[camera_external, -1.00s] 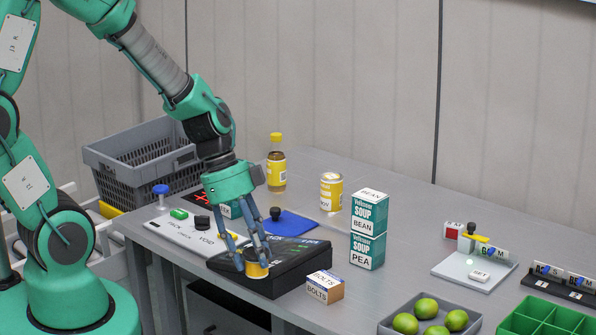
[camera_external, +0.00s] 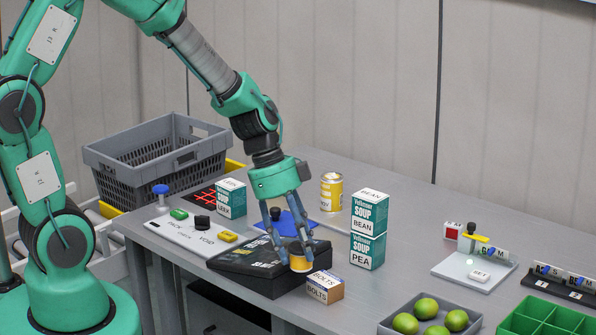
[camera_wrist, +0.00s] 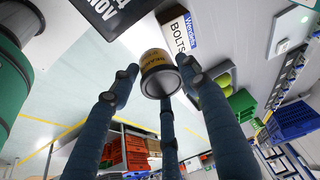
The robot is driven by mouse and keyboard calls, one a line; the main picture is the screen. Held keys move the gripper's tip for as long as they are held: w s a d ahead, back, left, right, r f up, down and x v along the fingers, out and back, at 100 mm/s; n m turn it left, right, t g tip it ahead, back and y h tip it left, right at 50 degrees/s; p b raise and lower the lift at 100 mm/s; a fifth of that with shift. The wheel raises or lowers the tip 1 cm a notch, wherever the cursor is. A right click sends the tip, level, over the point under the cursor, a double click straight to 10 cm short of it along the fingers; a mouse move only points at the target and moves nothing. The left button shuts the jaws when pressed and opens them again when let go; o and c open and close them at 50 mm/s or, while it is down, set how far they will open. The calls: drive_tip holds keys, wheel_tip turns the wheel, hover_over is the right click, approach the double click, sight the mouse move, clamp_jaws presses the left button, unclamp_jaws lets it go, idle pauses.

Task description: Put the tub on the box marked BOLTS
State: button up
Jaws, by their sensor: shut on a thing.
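The tub (camera_external: 300,263), small and yellow with a dark top, is held between the fingers of my gripper (camera_external: 298,250). It also shows between the fingers in the wrist view (camera_wrist: 158,72). The box marked BOLTS (camera_external: 325,288), white and brown with a blue stripe, stands near the table's front edge. In the external view the tub is just up and left of this box, and it looks raised and not resting on it. The box shows beyond the tub in the wrist view (camera_wrist: 180,38).
A black case (camera_external: 255,270) lies left of the BOLTS box. Two stacked soup boxes (camera_external: 368,230) stand behind it to the right. A grey tray of limes (camera_external: 392,312) is at the front right. A yellow can (camera_external: 331,192) stands farther back.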

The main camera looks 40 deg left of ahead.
drive_tip(key=shift+w+d+f, duration=0.1)
drive_tip(key=shift+w+d, duration=0.3)
drive_tip(key=shift+w, duration=0.5)
drive_tip(key=shift+w+d+f, duration=0.1)
drive_tip(key=shift+w+d, duration=0.25)
drive_tip(key=shift+w, duration=0.6)
drive_tip(key=shift+w+d+f, duration=0.1)
drive_tip(key=shift+w+d, duration=0.3)
drive_tip(key=shift+w, duration=0.5)
drive_tip(key=shift+f+b, duration=0.55)
drive_tip(key=shift+f, duration=1.2)
drive_tip(key=shift+f, duration=0.15)
drive_tip(key=o, duration=1.3)
drive_tip(key=shift+c, duration=0.2)
drive_tip(key=p+v, duration=0.2)
drive_tip(key=v, duration=1)
